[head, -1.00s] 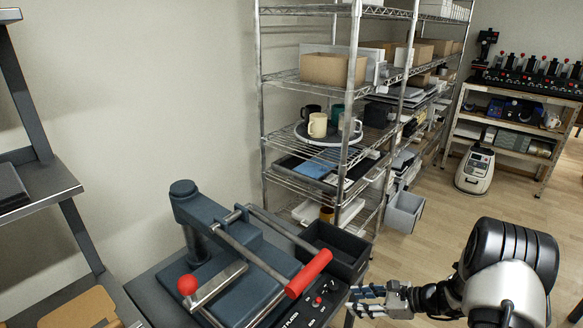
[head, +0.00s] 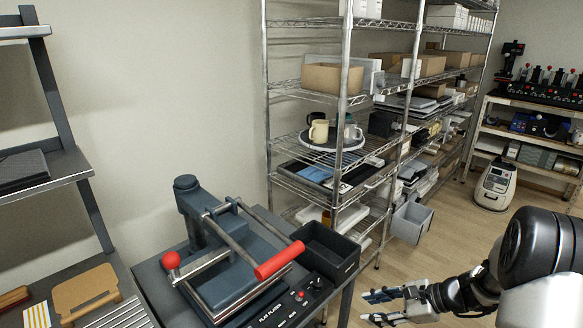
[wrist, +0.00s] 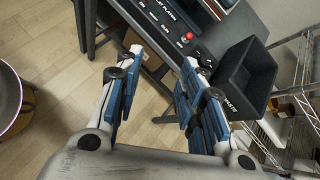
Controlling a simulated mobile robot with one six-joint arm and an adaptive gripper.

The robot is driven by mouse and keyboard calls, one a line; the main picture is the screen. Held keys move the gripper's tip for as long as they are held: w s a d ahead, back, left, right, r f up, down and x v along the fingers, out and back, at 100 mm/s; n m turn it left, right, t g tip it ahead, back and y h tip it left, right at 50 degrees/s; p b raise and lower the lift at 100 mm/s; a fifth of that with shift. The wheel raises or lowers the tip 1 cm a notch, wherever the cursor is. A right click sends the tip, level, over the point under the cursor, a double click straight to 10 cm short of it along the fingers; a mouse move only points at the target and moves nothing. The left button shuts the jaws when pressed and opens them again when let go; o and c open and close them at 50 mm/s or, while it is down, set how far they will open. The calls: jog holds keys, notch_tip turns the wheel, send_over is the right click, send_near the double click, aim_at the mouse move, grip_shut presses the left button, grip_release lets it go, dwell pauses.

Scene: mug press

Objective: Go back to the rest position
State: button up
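My gripper (head: 392,307) is at the lower right of the head view, to the right of the press table. In the wrist view my gripper (wrist: 156,85) has its blue-padded fingers spread apart, with nothing between them but floor and table edge. The press (head: 232,258), dark with a red-tipped handle, stands on the table; its control panel (wrist: 172,22) shows at the top of the wrist view. Several mugs, among them a cream mug (head: 319,131), stand on a round tray (head: 327,146) on the shelf.
A black bin (head: 326,250) sits at the table's right side and also shows in the wrist view (wrist: 245,78). A wire shelf (head: 350,100) stands behind. A wooden board (head: 86,289) lies at left. Floor at right is open.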

jog(key=s+a+r+n+g+h, duration=0.1)
jog(key=s+a+r+n+h, duration=0.1)
jog(key=s+a+r+n, duration=0.45)
jog(key=s+a+r+n+g+h, duration=0.2)
jog(key=s+r+n, duration=0.3)
jog(key=r, duration=0.4)
jog(key=s+r+n+t+h, duration=0.1)
jog(key=s+n, duration=0.3)
jog(key=s, duration=0.4)
jog(key=s+d+r+n+t+h, duration=0.1)
jog(key=s+r+n+h, duration=0.3)
jog(key=s, duration=0.4)
jog(key=shift+t, duration=0.6)
